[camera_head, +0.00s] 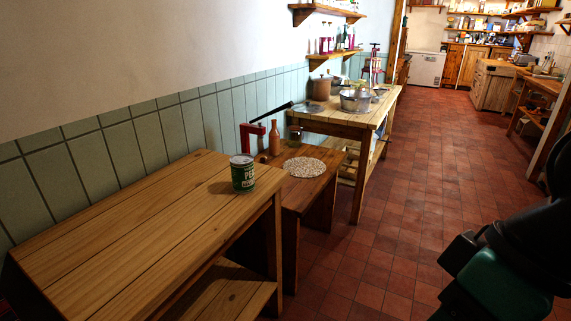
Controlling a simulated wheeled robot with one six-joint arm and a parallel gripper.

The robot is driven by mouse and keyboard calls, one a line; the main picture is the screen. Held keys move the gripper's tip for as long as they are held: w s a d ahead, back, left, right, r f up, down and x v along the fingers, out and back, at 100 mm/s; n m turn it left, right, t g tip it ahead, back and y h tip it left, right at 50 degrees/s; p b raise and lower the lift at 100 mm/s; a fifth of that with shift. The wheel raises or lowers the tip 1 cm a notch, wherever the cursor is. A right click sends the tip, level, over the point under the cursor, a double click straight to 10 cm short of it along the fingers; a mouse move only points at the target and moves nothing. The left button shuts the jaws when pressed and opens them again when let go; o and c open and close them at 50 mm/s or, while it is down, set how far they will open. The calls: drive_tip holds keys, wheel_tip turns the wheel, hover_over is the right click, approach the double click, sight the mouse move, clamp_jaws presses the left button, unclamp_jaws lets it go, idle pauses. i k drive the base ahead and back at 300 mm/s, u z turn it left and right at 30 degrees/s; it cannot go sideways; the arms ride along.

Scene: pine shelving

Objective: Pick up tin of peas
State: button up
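The tin of peas (243,173) is a green can with a pale label and a silvery top. It stands upright near the far right corner of the nearest pine shelf unit (130,225), on its wooden top. Nothing touches the tin, and its front is unobstructed. A dark and green part of my arm fills the lower right corner, well to the right of the tin and apart from it. My gripper's fingers do not show in the head view.
Behind the tin, a lower brown table (317,188) holds a speckled round mat (305,167), a terracotta bottle (274,138) and a red object (245,135). A farther table holds pots (356,100). The tiled floor (410,190) to the right is clear.

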sight(241, 165)
drive_tip(key=z, duration=0.15)
drive_tip(key=i, duration=0.75)
drive_tip(key=u, duration=0.85)
drive_tip(key=i, duration=0.7)
drive_tip(key=u, duration=0.75)
